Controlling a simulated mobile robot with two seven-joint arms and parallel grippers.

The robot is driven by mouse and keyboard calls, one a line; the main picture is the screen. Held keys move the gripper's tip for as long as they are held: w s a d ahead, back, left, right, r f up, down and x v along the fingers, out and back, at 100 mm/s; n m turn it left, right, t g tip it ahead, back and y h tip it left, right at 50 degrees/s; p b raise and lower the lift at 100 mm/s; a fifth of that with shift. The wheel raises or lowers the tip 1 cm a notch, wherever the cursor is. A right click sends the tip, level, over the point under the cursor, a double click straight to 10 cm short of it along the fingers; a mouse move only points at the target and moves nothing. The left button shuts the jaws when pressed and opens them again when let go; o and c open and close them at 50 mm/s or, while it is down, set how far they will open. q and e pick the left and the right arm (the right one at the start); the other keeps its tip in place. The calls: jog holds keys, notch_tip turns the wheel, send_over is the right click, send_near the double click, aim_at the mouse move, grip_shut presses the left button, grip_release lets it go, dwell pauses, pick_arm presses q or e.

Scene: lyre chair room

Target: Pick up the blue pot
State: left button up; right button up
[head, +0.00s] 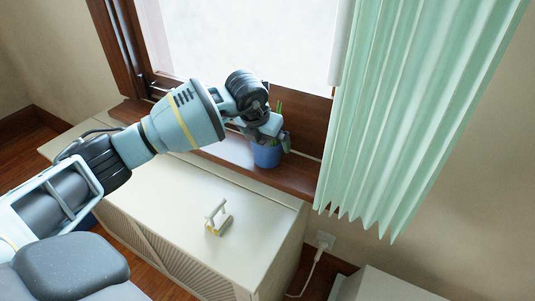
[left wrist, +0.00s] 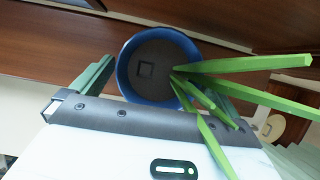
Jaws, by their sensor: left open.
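The blue pot (head: 267,156) stands upright on the brown wooden windowsill, near the curtain. Green plant stems rise from its dark soil. My left gripper (head: 268,135) is at the upper part of the pot in the head view and partly covers it. In the left wrist view the round blue pot (left wrist: 124,72) sits between the two spread fingers of the left gripper (left wrist: 165,82). The gripper is open; I cannot tell whether a finger touches the pot. Several green stems (left wrist: 245,64) cross over the right finger. My right gripper is not in view.
A pale cabinet (head: 175,208) stands below the sill with a small white-and-yellow object (head: 217,222) on top. A mint green curtain (head: 400,100) hangs close to the right of the pot. The window (head: 250,40) is behind it. A white surface (head: 385,285) is at lower right.

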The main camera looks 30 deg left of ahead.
pick_arm(q)
jog(key=shift+x, duration=1.1)
jog(key=shift+f, duration=0.15)
jog(key=c, duration=1.2)
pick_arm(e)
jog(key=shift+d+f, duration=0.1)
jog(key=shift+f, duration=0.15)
pick_arm(q)
jog(key=shift+w+r, duration=0.1)
jog(key=shift+r, duration=0.6)
notch_tip(320, 180, up, 2)
jog(key=shift+r, duration=0.2)
jog(key=shift+s+a+r+p, duration=0.25)
jog(key=shift+s+a, duration=1.35)
jog(key=shift+s, duration=0.55)
jog(key=shift+s+a+r+p, duration=0.25)
jog(key=shift+s+a, duration=1.3)
jog(key=shift+s, duration=0.65)
jog(key=shift+s+a+r+p, duration=0.25)
jog(key=shift+s+a, duration=1.35)
jog(key=shift+s, duration=0.55)
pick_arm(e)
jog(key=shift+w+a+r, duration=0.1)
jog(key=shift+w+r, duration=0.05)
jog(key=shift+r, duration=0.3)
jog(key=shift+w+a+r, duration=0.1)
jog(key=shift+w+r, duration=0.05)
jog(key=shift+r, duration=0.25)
